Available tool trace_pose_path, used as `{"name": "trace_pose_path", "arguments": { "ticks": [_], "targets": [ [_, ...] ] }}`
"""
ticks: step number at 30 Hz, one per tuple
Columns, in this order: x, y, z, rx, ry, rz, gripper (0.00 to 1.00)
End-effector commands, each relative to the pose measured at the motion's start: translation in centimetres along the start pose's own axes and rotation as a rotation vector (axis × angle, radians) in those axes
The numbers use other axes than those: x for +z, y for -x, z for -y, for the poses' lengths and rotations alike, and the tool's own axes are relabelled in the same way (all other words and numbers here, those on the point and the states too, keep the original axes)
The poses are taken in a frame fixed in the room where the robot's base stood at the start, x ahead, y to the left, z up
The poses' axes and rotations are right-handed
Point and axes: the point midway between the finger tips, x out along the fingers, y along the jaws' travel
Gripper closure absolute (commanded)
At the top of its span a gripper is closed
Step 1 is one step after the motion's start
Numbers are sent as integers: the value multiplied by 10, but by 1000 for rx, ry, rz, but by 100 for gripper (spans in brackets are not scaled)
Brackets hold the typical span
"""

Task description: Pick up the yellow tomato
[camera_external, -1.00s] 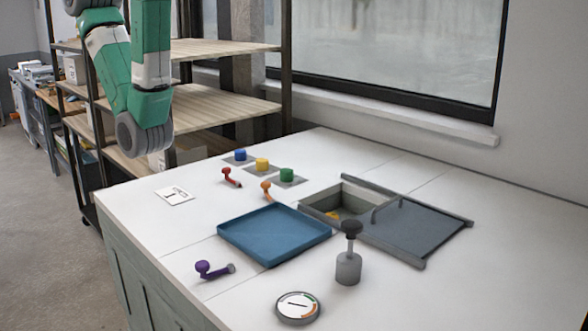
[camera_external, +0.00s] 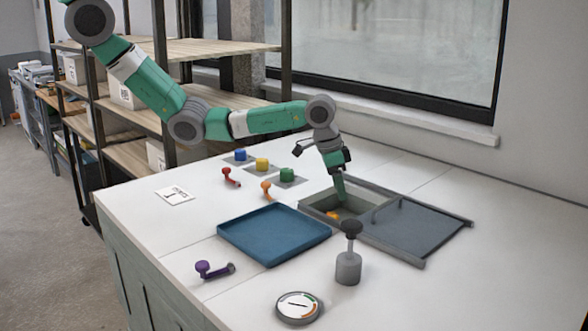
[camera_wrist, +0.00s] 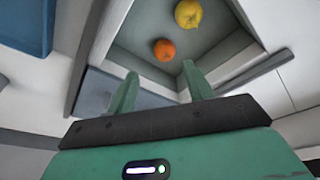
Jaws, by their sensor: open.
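The yellow tomato (camera_wrist: 188,13) is a round, slightly lumpy yellow thing at the top of the wrist view. It lies inside the grey open box (camera_external: 312,208), near one wall. A smaller orange round thing (camera_wrist: 164,49) lies in the same box, a little apart from it and closer to my fingers. In the outside view my gripper (camera_external: 341,190) points down at the box opening. In the wrist view my gripper (camera_wrist: 160,82) has its two fingers spread, with nothing between them. In the outside view the yellow tomato cannot be made out.
A grey sliding lid (camera_external: 420,232) with a handle lies right of the opening. The blue tray (camera_external: 270,235) stands left of the box. A grey knobbed post (camera_external: 348,268) and a round gauge (camera_external: 298,306) stand in front. Coloured buttons (camera_external: 262,164) and small levers are behind left.

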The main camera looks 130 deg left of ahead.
Motion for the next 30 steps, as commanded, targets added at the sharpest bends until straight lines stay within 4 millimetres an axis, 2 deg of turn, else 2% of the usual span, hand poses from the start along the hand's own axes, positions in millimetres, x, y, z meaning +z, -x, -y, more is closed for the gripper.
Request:
{"name": "trace_pose_path", "arguments": {
  "ticks": [1, 3, 6, 10, 15, 19, 25, 30],
  "targets": [
    [14, -15, 24, -22, 39, 56, 48],
    [27, -26, 44, -40, 72, 108, 48],
    [34, -30, 54, -50, 90, 137, 48],
    [35, -34, 54, -50, 89, 138, 48],
    [36, -54, 54, -50, 89, 137, 48],
    [36, -60, 55, -49, 88, 135, 48],
    [36, -96, 59, -51, 88, 135, 48],
    [38, -108, 59, -49, 88, 134, 48]
  ]
}}
